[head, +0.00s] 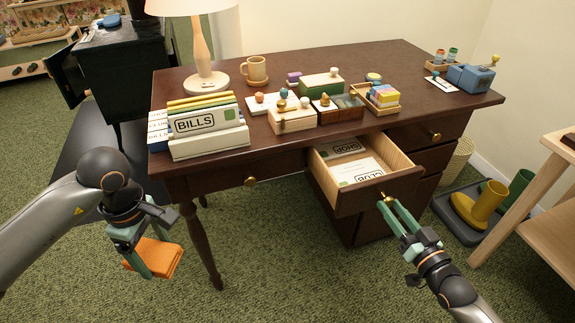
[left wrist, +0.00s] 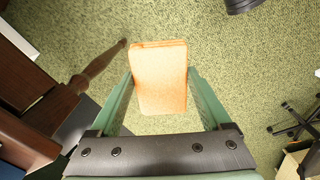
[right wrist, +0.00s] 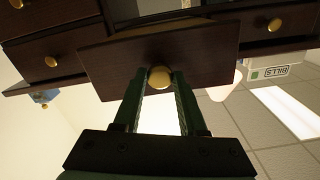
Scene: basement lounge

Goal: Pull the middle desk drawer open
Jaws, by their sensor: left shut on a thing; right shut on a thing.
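The middle drawer (head: 378,191) of the dark wooden desk (head: 300,60) is pulled out, and papers marked SHOP and CLUB lie inside it. Its brass knob shows in the right wrist view (right wrist: 160,77). My right gripper (head: 386,203) is shut on this knob, in front of the drawer face. My left gripper (head: 146,252) is shut on an orange folded cloth (left wrist: 159,78), held above the carpet to the left of the desk's front leg.
A shut drawer with a brass knob (head: 250,181) is left of the open one; another knob (head: 435,134) is to the right. A lamp (head: 200,50), BILLS box (head: 207,145), mug (head: 257,69) and small boxes stand on the desk. Boots (head: 480,205) and a wooden shelf (head: 550,205) stand at right.

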